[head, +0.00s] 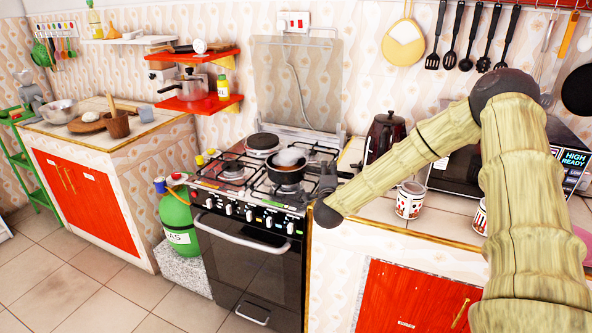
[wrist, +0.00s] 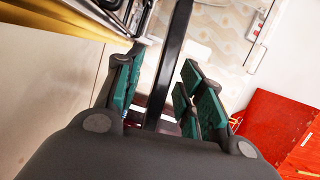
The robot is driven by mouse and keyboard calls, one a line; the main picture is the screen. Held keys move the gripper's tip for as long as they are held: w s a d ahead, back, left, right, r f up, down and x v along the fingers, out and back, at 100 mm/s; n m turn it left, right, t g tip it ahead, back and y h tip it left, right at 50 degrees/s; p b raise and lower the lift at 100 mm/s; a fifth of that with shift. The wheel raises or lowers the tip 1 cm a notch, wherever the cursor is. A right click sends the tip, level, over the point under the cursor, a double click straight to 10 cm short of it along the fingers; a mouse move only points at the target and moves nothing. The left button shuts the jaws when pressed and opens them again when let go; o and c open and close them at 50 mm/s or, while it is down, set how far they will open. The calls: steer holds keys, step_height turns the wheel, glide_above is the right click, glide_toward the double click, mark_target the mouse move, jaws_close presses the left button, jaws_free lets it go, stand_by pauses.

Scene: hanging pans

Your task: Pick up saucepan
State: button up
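The saucepan (head: 287,174) is a small dark pan on the front right part of the gas stove, with something whitish at its top. My gripper (head: 327,182) is just right of the pan, at its handle side, and looks dark and small in the head view. In the wrist view, a long black bar that looks like the pan's handle (wrist: 171,65) runs between the green-padded fingers of my gripper (wrist: 162,95). The fingers are apart, with gaps visible beside the bar. The pan's bowl is not clear in the wrist view.
The stove (head: 250,262) has black grates and a raised glass lid (head: 300,85) behind. A dark kettle (head: 385,135) and a patterned mug (head: 409,200) stand on the right counter. A green gas bottle (head: 178,222) stands left of the stove.

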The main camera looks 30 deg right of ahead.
steer(key=shift+w+d, duration=0.15)
steer(key=shift+w, duration=0.1)
jaws_close()
steer(key=shift+r, duration=0.15)
stand_by(0.4)
